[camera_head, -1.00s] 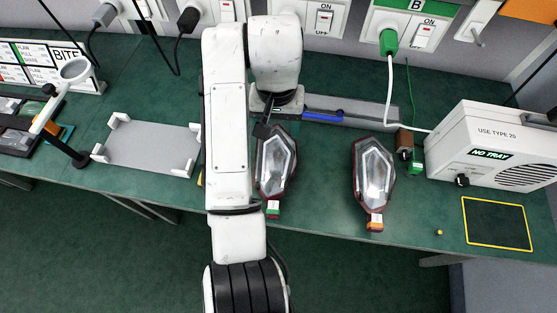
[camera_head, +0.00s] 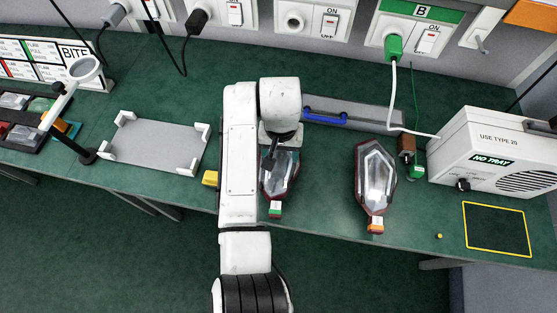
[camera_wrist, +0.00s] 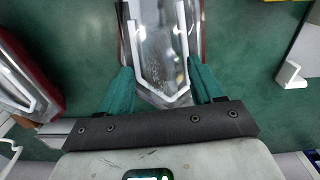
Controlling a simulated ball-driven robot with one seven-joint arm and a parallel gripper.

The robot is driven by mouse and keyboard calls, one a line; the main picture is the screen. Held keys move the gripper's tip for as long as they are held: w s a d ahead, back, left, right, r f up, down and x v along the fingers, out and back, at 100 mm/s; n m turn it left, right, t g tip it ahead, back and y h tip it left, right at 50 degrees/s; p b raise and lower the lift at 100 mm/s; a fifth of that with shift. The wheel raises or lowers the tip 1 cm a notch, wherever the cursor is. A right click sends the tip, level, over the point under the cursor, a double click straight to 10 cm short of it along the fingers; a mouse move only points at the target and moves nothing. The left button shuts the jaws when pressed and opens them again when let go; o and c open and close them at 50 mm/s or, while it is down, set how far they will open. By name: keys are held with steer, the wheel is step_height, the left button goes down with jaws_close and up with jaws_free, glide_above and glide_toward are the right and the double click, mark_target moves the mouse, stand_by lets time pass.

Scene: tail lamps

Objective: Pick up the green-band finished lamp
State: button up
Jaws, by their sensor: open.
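The green-band lamp (camera_head: 283,178) lies on the green bench, its green band (camera_head: 275,210) towards the front edge. It is clear-faced with a dark red rim, and my arm partly covers it in the head view. My gripper (camera_head: 270,160) is over its back part. In the wrist view, my gripper (camera_wrist: 163,84) is open, with one teal finger on each side of the lamp's pointed end (camera_wrist: 160,50). I cannot tell whether the fingers touch it. A similar lamp with an orange band (camera_head: 375,180) lies to the right.
A grey tray with white corner pieces (camera_head: 155,150) is at left, with a yellow block (camera_head: 210,178) beside it. A grey case with a blue handle (camera_head: 350,113) lies behind the lamps. A white tester (camera_head: 490,150) stands at right. The bench between the lamps is clear.

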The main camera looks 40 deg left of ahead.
steer(key=shift+f, duration=0.15)
steer(key=shift+c, duration=0.3)
jaws_close()
stand_by(0.6)
